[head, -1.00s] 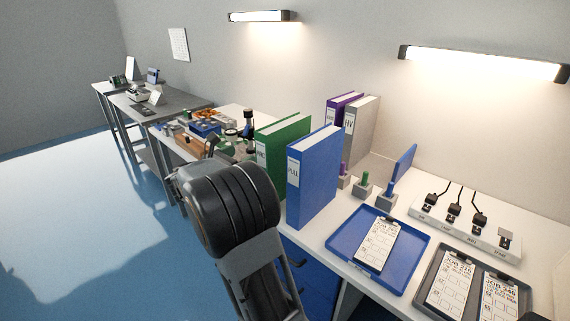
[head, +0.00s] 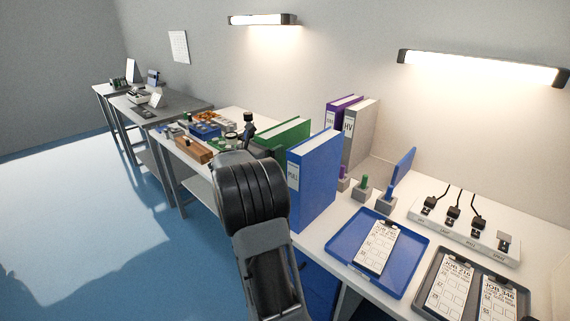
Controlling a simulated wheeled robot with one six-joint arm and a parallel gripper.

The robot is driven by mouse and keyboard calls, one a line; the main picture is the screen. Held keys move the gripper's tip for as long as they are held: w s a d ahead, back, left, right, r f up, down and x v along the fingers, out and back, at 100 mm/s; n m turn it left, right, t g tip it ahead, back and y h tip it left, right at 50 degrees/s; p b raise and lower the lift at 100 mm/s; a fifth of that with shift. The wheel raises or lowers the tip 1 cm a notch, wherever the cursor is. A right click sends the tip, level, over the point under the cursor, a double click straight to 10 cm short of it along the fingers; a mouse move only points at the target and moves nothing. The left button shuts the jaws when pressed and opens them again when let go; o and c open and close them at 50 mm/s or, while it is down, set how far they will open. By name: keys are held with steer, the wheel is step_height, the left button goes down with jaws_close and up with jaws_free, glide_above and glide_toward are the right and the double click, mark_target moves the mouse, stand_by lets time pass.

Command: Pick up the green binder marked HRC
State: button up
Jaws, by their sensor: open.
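The green binder (head: 293,133) stands upright on the white bench, behind and left of the blue binder (head: 316,180). Only its top and upper part show; my arm hides its spine, and its label cannot be read. My gripper (head: 249,142) is at the green binder's left side, just past my dark wrist; its fingers are small and partly hidden. It holds nothing that I can see. Whether it touches the binder cannot be told.
A purple binder (head: 337,108) and a grey binder marked HV (head: 361,131) stand against the wall. A blue tray (head: 409,283) with a clipboard and a dark tray (head: 437,303) lie at right. A brown wooden block (head: 193,150) and small items sit left.

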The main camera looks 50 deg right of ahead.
steer(key=shift+d, duration=0.25)
steer(key=shift+c, duration=0.2)
jaws_close()
steer(key=shift+r, duration=0.15)
stand_by(0.6)
